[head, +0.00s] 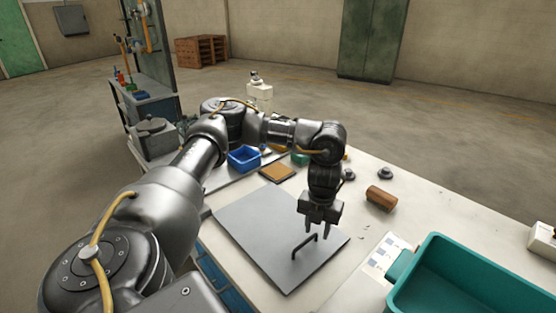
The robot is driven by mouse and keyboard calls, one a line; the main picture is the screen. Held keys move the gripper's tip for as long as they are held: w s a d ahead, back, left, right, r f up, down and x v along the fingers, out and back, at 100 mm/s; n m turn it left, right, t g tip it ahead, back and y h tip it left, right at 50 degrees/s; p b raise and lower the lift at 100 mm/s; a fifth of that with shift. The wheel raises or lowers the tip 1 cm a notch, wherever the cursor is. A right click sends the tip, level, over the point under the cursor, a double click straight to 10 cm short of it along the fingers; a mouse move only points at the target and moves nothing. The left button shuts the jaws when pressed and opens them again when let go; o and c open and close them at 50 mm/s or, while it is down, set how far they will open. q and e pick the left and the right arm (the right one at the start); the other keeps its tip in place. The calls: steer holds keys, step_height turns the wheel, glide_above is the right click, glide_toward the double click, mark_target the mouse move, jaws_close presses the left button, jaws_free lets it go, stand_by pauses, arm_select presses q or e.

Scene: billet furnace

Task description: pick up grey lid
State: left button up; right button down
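The grey lid (262,229) is a flat square plate lying on the white table, with a dark bar handle (304,245) standing up from it. My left gripper (316,231) points down above the lid's right part, close to the handle. Its two fingers are apart with nothing between them. The fingers appear just above and behind the handle; whether they touch it I cannot tell. My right gripper is not in view.
A teal bin (470,262) stands at the table's front right. A brown cylinder (381,198) and small dark knobbed pieces (385,173) lie behind the gripper. A blue tray (244,158) and a brown square pad (277,172) lie behind the lid.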

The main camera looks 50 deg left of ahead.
arm_select(q)
steer(key=shift+f, duration=0.65)
